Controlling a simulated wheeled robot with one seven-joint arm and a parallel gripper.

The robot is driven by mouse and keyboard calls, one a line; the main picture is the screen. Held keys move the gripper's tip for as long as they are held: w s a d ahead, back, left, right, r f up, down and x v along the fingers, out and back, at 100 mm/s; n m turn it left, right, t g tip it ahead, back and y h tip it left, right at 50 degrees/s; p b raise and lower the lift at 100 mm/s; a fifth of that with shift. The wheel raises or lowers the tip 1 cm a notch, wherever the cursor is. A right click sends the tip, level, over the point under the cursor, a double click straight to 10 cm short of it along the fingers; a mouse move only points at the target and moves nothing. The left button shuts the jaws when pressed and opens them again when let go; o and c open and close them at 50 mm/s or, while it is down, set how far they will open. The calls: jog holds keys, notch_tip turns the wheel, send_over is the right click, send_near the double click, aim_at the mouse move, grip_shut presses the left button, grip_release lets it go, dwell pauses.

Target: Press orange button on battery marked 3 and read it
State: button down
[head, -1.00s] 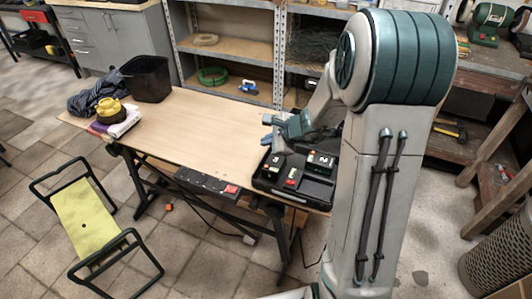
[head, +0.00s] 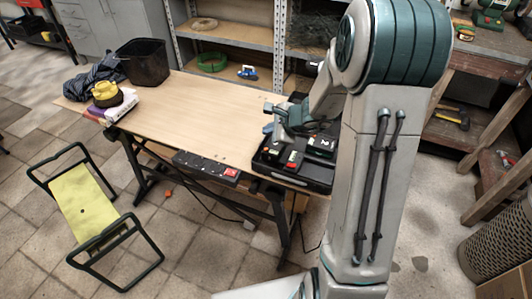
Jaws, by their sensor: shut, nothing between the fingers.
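A black open case (head: 315,181) sits at the right end of the workbench with several dark batteries in it. The battery marked 3 (head: 275,147) is at the left of the case, partly hidden by my gripper; its orange button cannot be made out. A battery marked 2 (head: 322,146) is to its right, and a battery with a red patch (head: 293,160) shows in front. My gripper (head: 277,130) is shut and empty, above the left side of the case, close to the battery marked 3. Whether it touches is unclear.
The wooden worktop (head: 190,105) is clear in its middle. A black bin (head: 144,62), a yellow object (head: 106,94) and dark cloth (head: 88,82) lie at its left end. A yellow folding stool (head: 85,205) stands on the floor at the left. Shelves (head: 235,35) stand behind.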

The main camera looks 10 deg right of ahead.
aim_at(269, 151)
jog(key=shift+f+b, duration=1.9)
jog(key=shift+f, duration=0.55)
jog(key=shift+f, duration=0.2)
jog(key=shift+f+b, duration=0.3)
jog(key=shift+b, duration=0.35)
jog(key=shift+f+b, duration=0.4)
jog(key=shift+b, duration=0.1)
dwell(0.4)
jog(key=shift+r, duration=0.15)
jog(key=shift+r+p, duration=0.6)
jog(key=shift+r, duration=0.15)
jog(key=shift+r+p, duration=1.9)
jog(key=shift+r, duration=0.6)
